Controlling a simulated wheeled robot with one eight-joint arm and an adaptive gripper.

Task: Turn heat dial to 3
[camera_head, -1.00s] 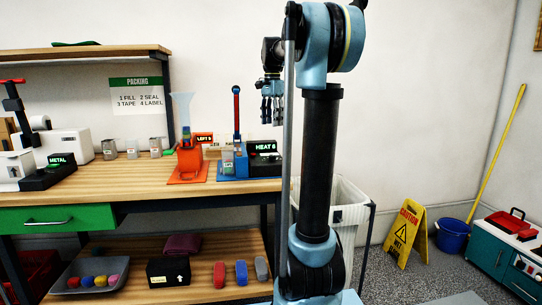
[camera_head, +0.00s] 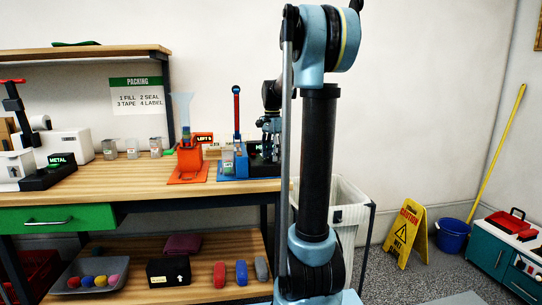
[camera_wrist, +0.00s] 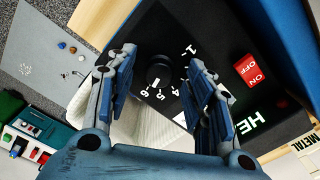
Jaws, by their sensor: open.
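The heat dial (camera_wrist: 158,76) is a round black knob on a black panel in the wrist view. A white mark on it points toward the 5 and 6 end of the printed scale. My gripper (camera_wrist: 163,72) is open, its blue-grey fingers on either side of the dial; I cannot tell if they touch it. In the head view my gripper (camera_head: 270,138) is over the black heat unit (camera_head: 258,171) and covers most of its green readout. Only "HE" of the readout (camera_wrist: 245,122) shows in the wrist view. The right finger hides part of the scale.
A red on/off switch (camera_wrist: 248,70) sits on the panel beside the dial. A white bin (camera_head: 345,205) stands right of the bench.

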